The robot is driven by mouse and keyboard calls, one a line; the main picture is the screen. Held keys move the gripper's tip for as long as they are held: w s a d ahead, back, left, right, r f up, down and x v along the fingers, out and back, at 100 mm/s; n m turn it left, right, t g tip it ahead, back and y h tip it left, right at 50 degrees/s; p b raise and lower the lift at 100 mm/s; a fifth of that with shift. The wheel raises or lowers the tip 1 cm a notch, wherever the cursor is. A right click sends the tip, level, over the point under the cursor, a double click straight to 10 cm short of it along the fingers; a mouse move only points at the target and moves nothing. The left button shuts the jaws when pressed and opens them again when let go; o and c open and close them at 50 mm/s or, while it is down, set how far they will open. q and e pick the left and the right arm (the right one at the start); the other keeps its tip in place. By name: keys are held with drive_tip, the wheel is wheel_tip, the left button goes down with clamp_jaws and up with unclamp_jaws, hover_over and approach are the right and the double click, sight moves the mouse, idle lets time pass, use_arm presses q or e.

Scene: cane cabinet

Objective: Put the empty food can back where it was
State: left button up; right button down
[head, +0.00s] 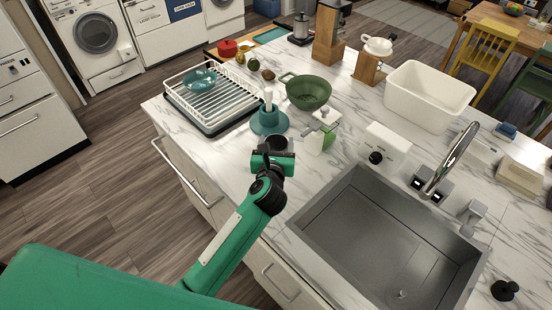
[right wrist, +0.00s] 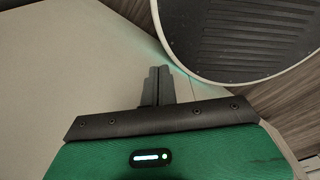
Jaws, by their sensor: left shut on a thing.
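My left gripper (head: 275,158) is over the front edge of the marble counter, left of the sink. My right gripper (right wrist: 158,86) shows only in the right wrist view. Its fingers are together with nothing visible between them.
A dish rack (head: 211,104), green colander (head: 308,92) and white tub (head: 430,95) stand farther back. The sink (head: 385,240) is to the right. A large round rim (right wrist: 240,35) is near my right gripper.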

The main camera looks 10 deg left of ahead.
use_arm(q)
wheel_tip(320, 180, down, 4)
drive_tip(key=shift+w+r, duration=0.1)
drive_tip(key=shift+r, duration=0.05)
drive_tip(key=shift+f, duration=1.9)
use_arm(e)
drive_tip(key=shift+w+d, duration=0.15)
drive_tip(key=shift+w, duration=0.25)
use_arm(q)
drive_tip(key=shift+f, duration=0.1)
drive_tip(key=o, duration=1.3)
drive_tip(key=shift+c, duration=0.2)
use_arm(e)
drive_tip(key=shift+a+f, duration=0.1)
drive_tip(key=shift+a, duration=0.15)
drive_tip(key=shift+d, duration=0.1)
